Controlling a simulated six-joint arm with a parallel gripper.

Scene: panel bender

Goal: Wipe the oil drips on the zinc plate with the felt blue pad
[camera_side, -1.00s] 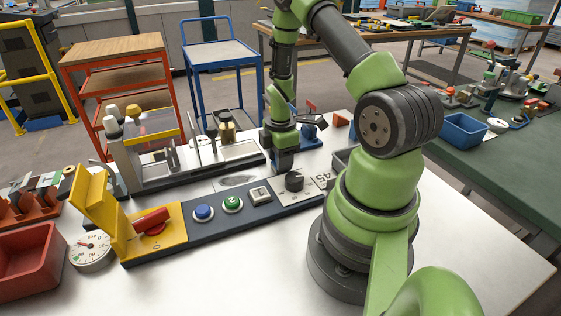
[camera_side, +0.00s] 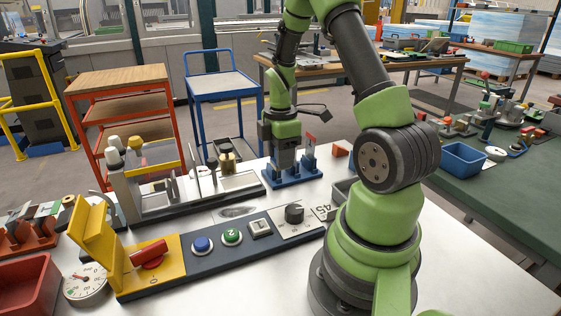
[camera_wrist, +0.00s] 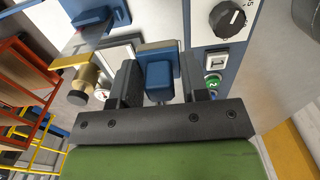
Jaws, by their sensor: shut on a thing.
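My gripper (camera_side: 286,162) points down at the back of the bench, just at a blue stand (camera_side: 290,178) with upright posts. In the wrist view the gripper (camera_wrist: 158,88) is shut on a blue block (camera_wrist: 158,77), which I take as the felt blue pad; a wider blue part shows beyond it. In the side view the pad is hard to tell from the stand, and I cannot tell whether they touch. A grey plate (camera_side: 222,216) with a dark smear (camera_side: 238,211) lies behind the control panel, left of my gripper; single drips are too small to make out.
The control panel (camera_side: 215,259) with buttons and a black knob (camera_side: 294,214) runs along the front. A fixture with a clear guard (camera_side: 150,188) stands at left. A red block (camera_side: 340,149) is right of the stand. A red bin (camera_side: 25,285) is front left.

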